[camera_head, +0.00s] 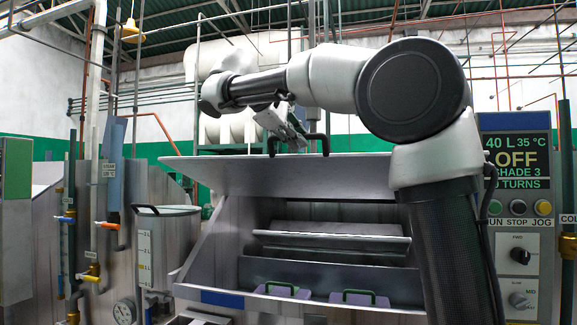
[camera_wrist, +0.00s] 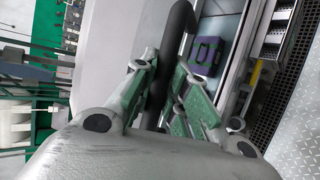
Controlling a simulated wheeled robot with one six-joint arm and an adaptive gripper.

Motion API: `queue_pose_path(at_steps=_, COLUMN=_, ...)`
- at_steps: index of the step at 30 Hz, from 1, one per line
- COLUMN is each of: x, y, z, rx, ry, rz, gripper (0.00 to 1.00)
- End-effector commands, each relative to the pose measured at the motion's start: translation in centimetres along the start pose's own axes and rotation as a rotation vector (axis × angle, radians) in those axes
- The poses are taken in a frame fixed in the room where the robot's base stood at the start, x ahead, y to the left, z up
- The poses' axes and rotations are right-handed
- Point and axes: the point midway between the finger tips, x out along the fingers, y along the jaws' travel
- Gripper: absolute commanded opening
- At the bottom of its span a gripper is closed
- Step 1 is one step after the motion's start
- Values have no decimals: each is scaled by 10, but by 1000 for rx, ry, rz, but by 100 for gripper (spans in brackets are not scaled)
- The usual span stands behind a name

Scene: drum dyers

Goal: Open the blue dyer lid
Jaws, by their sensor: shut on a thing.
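The dyer lid (camera_head: 230,176) is a grey metal panel, raised and tilted above the dyer's open front. A blue plate (camera_head: 222,298) marks the dyer's front edge. The lid's black bar handle (camera_head: 312,136) stands on its upper edge.
Inside the dyer opening is a metal drum (camera_head: 330,242) with two purple, green-edged pieces (camera_head: 283,290) at the front. A control panel (camera_head: 519,175) with a lit display stands right. A cylindrical tank (camera_head: 165,235), pipes and valves stand left.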

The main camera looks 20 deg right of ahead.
Motion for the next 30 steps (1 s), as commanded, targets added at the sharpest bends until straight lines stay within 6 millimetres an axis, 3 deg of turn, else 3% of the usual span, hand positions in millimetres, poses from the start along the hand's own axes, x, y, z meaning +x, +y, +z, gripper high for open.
queue_pose_path(at_steps=7, x=-2, y=24, z=0, rx=-1, ry=1, rz=2, gripper=0)
queue_pose_path(at_steps=20, x=-3, y=28, z=0, rx=-2, ry=2, rz=2, gripper=0)
queue_pose_path(at_steps=21, x=-3, y=28, z=0, rx=-2, ry=2, rz=2, gripper=18)
queue_pose_path(at_steps=24, x=-3, y=28, z=0, rx=-2, ry=2, rz=1, gripper=37)
queue_pose_path(at_steps=30, x=-3, y=28, z=1, rx=-1, ry=1, rz=1, gripper=37)
